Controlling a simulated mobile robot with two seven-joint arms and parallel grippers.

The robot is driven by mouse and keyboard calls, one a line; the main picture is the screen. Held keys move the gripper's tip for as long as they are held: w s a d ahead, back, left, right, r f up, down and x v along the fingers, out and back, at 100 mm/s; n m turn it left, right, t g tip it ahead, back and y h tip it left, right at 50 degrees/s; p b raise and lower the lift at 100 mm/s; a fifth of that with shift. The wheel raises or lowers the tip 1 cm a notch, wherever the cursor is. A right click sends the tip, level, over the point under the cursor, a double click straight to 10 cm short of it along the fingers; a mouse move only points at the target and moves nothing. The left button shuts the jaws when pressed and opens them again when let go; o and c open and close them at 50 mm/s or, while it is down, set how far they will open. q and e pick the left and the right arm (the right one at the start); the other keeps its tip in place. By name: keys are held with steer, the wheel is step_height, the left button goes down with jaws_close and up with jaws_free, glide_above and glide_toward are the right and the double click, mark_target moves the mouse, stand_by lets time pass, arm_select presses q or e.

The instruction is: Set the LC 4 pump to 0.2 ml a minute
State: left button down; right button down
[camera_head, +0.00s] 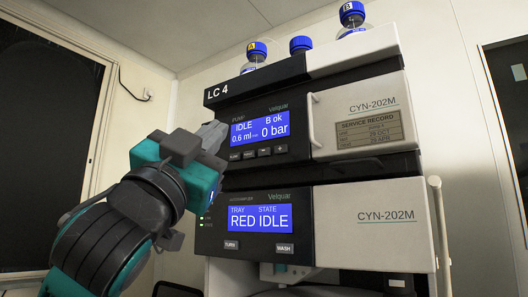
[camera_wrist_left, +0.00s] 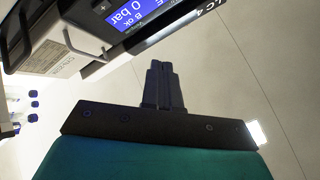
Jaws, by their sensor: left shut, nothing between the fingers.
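The LC 4 pump (camera_head: 295,114) is the upper dark unit of the column stack. Its blue display (camera_head: 260,128) reads IDLE, 0.6 ml, B ok and 0 bar. A row of several small buttons (camera_head: 264,152) sits under the display; their labels are too small to read surely. My left gripper (camera_head: 215,132) is shut and empty, in front of the pump's left edge, beside the display. In the left wrist view its closed fingers (camera_wrist_left: 161,75) point toward the pump, whose display (camera_wrist_left: 130,12) shows at the top. Any gap to the pump is hard to judge. My right gripper is not in view.
Below is the autosampler (camera_head: 213,240), its display (camera_head: 259,219) reading TRAY RED, STATE IDLE. A vertical handle (camera_head: 314,120) stands out right of the pump buttons. Blue-capped bottles (camera_head: 256,52) stand on top. A service record label (camera_head: 370,131) is at right.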

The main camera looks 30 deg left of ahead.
arm_select(q)
steer(key=shift+w+d, duration=0.2)
steer(key=shift+w, duration=1.95)
steer(key=shift+w+d, duration=0.15)
steer(key=shift+w, duration=2)
steer(key=shift+w, duration=0.15)
steer(key=shift+w, duration=0.3)
steer(key=shift+w, duration=0.4)
steer(key=shift+s, duration=0.85)
steer(key=shift+s+a, duration=0.2)
steer(key=shift+s, duration=2.3)
